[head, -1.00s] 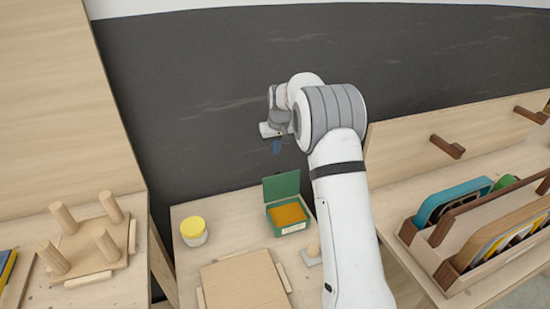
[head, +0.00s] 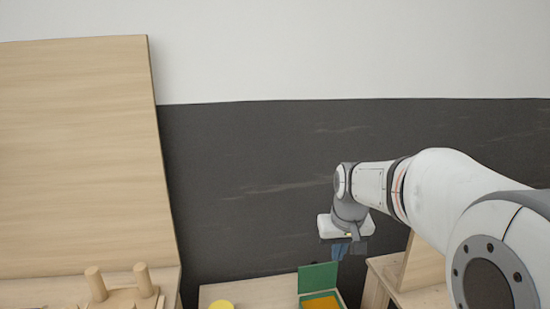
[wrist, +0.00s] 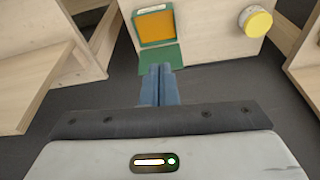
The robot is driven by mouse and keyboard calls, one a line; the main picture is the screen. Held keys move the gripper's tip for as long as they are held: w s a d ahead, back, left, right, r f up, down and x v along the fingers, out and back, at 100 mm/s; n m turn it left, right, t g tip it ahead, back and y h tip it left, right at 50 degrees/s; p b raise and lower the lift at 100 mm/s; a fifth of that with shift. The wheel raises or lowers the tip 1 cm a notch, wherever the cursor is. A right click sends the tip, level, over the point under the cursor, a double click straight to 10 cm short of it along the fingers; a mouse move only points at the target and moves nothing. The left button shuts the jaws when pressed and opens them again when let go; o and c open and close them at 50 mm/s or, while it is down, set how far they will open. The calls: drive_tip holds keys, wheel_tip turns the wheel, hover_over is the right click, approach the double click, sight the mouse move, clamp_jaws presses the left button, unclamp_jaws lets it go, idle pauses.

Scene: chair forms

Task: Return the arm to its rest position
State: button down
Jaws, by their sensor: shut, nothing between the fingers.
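My gripper (head: 345,249) hangs pointing down at the end of my white and grey arm, in front of the dark wall band and above the low wooden table. In the wrist view its two blue fingers (wrist: 161,72) are together, with nothing between them. It is apart from everything around it. A green box with an orange inside (head: 321,302) stands on the table below, its lid up. It also shows in the wrist view (wrist: 154,25), beyond the fingertips.
A yellow-lidded jar (head: 221,304) stands left of the green box. At the left, a wooden piece with upright pegs (head: 118,293) sits before a tall wooden panel (head: 75,150). A wooden panel (head: 424,262) stands at the right. The space before the dark wall (head: 240,190) is clear.

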drive_tip(key=s+f+m, duration=0.1)
drive_tip(key=s+f, duration=0.2)
drive_tip(key=s, duration=1.8)
drive_tip(key=shift+d, duration=0.35)
